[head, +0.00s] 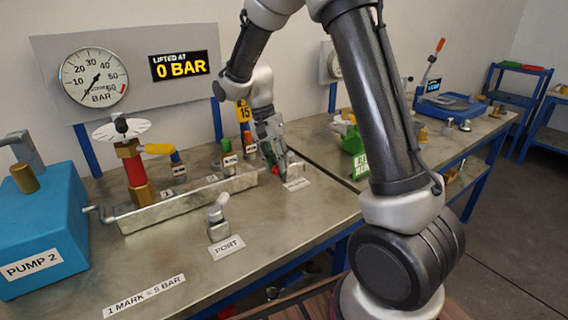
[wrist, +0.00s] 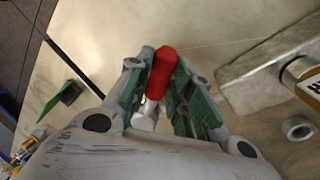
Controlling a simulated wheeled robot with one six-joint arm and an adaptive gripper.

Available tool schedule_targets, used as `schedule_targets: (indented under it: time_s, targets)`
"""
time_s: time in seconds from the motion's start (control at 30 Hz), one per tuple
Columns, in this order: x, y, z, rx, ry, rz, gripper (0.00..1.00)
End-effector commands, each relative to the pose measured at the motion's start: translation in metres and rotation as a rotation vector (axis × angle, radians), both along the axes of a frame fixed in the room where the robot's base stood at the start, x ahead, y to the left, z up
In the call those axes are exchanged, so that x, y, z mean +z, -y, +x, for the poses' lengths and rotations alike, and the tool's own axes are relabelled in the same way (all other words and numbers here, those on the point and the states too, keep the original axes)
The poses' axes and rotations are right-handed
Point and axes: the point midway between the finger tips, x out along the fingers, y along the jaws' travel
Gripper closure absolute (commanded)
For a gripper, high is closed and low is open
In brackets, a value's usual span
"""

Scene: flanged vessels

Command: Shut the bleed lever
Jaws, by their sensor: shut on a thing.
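The red-handled lever (wrist: 164,68) stands between my gripper's fingers (wrist: 158,88) in the wrist view, with a pale metal stem below its grip. My gripper is shut on the red grip, one green-padded finger on each side. In the head view my gripper (head: 276,166) is at the right end of the steel manifold, and a bit of the red grip (head: 275,172) shows at its fingertips. A small white label (head: 297,184) lies beside it, too small to read surely. The lever's base is mostly hidden by the gripper.
The steel manifold block (head: 190,203) runs left of the gripper, with a red-and-brass valve (head: 133,172) and yellow lever (head: 158,149). The port fitting (head: 217,222) stands in front. The blue pump (head: 40,235) is far left. The gauge (head: 94,76) is behind; the display reads 0 BAR.

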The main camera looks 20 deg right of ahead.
Motion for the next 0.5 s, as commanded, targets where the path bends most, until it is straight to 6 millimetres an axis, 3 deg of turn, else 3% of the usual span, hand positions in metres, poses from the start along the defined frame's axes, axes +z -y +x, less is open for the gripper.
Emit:
schedule_targets:
  time_s: [0.5]
  targets:
    - [0.000, -0.014, 0.028, -0.421, 0.002, 0.001, 1.00]
